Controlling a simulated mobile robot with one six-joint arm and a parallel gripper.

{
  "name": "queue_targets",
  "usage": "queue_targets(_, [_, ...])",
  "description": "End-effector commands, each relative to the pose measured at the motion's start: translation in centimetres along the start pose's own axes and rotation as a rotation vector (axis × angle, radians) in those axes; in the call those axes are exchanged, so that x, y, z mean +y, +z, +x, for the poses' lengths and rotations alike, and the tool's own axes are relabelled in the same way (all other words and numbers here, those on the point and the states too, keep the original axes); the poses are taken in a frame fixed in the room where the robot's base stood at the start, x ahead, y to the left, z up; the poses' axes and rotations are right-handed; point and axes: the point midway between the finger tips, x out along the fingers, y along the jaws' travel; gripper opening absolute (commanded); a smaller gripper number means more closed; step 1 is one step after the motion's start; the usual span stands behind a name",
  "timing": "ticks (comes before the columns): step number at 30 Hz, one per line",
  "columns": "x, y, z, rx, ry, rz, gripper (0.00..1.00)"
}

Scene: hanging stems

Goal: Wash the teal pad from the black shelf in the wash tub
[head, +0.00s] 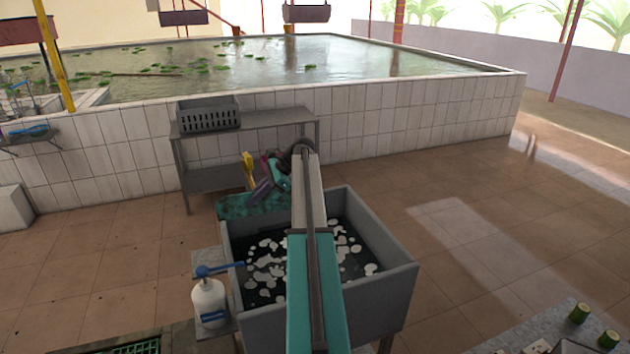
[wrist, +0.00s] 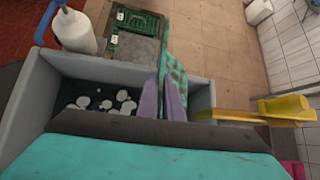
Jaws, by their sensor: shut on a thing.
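My gripper (head: 257,196) is shut on the teal pad (head: 232,206), a mottled dark-teal sheet, at the tub's back left corner. In the wrist view the purple fingers of my gripper (wrist: 172,84) pinch the pad (wrist: 173,57), which stretches away beyond the tub's edge. The grey wash tub (head: 385,254) holds dark water with white foam patches; it also shows in the wrist view (wrist: 33,92). My arm hides the tub's middle. A dark wall shelf (head: 38,141) at the far left bears a blue item; I cannot tell its exact colour.
A white pump bottle (head: 209,304) with a blue top stands left of the tub. A grey rack (head: 270,122) with a dark crate (head: 208,113) stands behind, against the tiled pond wall. A yellow thing (head: 249,172) is close to my gripper.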

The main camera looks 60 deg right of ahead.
Motion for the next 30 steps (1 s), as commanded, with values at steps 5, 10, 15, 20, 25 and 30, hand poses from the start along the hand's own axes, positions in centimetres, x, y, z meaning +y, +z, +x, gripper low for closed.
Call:
queue_targets(5, [0.1, -4.2, -6.1, 0.009, 0.006, 0.079, 0.00])
queue_targets(10, [0.9, -8.3, -11.2, 0.016, -0.011, 0.167, 0.00])
queue_targets(15, [2.0, -11.6, -15.1, 0.020, -0.029, 0.239, 0.00])
queue_targets(20, [2.7, -13.2, -16.9, 0.021, -0.037, 0.274, 0.00])
queue_targets(25, [2.9, -13.6, -17.3, 0.021, -0.040, 0.282, 0.00])
queue_targets(30, [2.9, -13.6, -17.3, 0.022, -0.040, 0.282, 0.00])
